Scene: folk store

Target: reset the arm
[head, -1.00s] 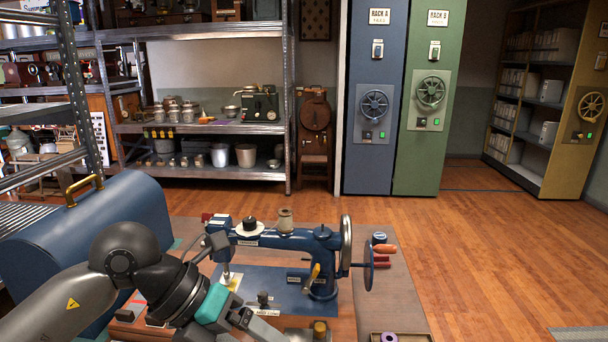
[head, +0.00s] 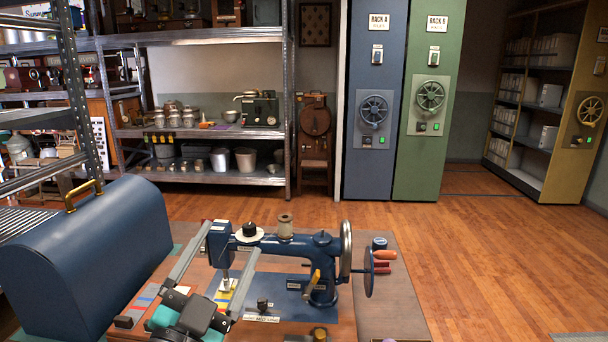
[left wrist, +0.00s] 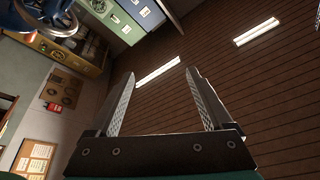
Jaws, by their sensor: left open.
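My left gripper (head: 218,265) is at the lower left of the head view, in front of the left end of the blue sewing machine (head: 262,240). Its two fingers are spread wide and point upward, with nothing between them. In the left wrist view the open fingers (left wrist: 163,95) point at the ceiling, and the space between them is empty. The rest of my left arm is mostly below the head view's frame. My right gripper is not in view.
A blue domed cover (head: 90,255) with a brass handle stands left of the sewing machine on the table (head: 385,300). Metal shelves (head: 205,178) with pots and jars are behind. Blue (head: 372,155) and green (head: 425,160) racks stand at the back. The wooden floor (head: 490,260) at right is clear.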

